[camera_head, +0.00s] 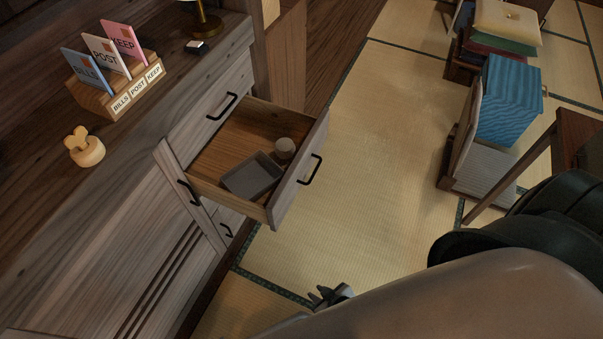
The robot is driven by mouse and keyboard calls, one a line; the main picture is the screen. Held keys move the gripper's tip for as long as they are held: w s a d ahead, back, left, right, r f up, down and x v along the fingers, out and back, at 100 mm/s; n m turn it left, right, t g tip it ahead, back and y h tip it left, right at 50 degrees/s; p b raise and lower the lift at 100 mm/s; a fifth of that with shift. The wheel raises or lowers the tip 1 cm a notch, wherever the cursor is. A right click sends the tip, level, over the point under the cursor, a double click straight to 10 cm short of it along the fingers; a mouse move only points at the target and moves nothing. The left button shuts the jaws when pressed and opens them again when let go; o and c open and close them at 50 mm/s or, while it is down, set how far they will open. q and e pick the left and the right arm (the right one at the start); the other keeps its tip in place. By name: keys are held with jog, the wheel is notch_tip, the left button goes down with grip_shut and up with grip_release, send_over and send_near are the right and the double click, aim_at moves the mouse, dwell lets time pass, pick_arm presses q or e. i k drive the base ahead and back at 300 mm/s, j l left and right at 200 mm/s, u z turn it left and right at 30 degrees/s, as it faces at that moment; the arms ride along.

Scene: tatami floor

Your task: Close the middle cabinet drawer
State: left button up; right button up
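The middle cabinet drawer (298,178) is pulled out from the wooden cabinet, and its inside is exposed. Its front panel has a black bar handle (311,170) and faces the open floor to the right. My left gripper is out of view.
Another drawer front (222,106) above is shut. The cabinet top holds a letter holder (121,90), a round wooden piece (84,148) and a lamp base (203,22). Tatami floor (385,150) is clear right of the drawer.

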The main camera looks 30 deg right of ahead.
aim_at(254, 124)
jog(key=i+l+z, duration=0.15)
jog(key=z, duration=0.2)
jog(key=i+l+z, duration=0.1)
jog(key=i+z, duration=0.25)
jog(key=k, duration=0.1)
